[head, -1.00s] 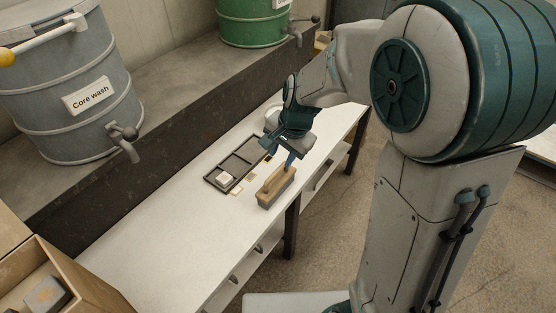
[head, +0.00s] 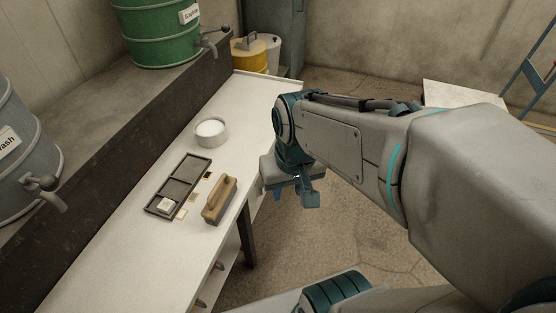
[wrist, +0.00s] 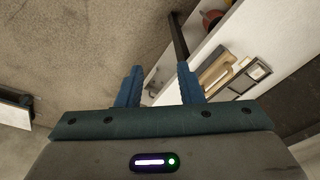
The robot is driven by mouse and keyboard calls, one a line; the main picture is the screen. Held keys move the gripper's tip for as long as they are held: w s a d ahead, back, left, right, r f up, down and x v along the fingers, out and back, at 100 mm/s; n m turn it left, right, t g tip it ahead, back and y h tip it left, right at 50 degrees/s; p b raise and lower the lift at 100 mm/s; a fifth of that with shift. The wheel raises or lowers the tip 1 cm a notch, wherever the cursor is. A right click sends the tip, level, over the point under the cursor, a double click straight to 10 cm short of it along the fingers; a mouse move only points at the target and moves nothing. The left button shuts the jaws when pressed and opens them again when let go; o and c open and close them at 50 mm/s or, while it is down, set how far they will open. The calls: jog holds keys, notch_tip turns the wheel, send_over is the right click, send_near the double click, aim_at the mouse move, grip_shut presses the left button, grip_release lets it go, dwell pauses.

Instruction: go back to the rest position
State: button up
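My gripper (head: 292,195) hangs off the right edge of the white bench, over the floor. In the wrist view my gripper (wrist: 160,88) has its two blue fingers apart with nothing between them. A wooden block with a handle (head: 219,200) stands on the bench (head: 125,262) to the left of my gripper; the block also shows in the wrist view (wrist: 215,75). No ladle can be made out.
A dark divided tray (head: 180,181) holds a small white piece (head: 166,205). A white bowl (head: 211,132) with pale contents stands behind it. A green drum (head: 158,30) and a grey drum (head: 18,160) with taps stand on the ledge. The floor (head: 330,245) beside the bench is clear.

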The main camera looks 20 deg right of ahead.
jog(key=shift+s+d, duration=0.2)
jog(key=shift+s, duration=0.15)
jog(key=shift+r, duration=0.1)
jog(key=a+r+p, duration=0.7)
jog(key=r+p, duration=0.3)
jog(key=r, duration=0.2)
jog(key=d+r+t+p, duration=0.1)
jog(key=d+r+p, duration=0.2)
jog(key=d, duration=0.3)
jog(key=shift+d+r+p, duration=0.3)
jog(key=shift+d+p, duration=0.05)
jog(key=shift+p, duration=0.2)
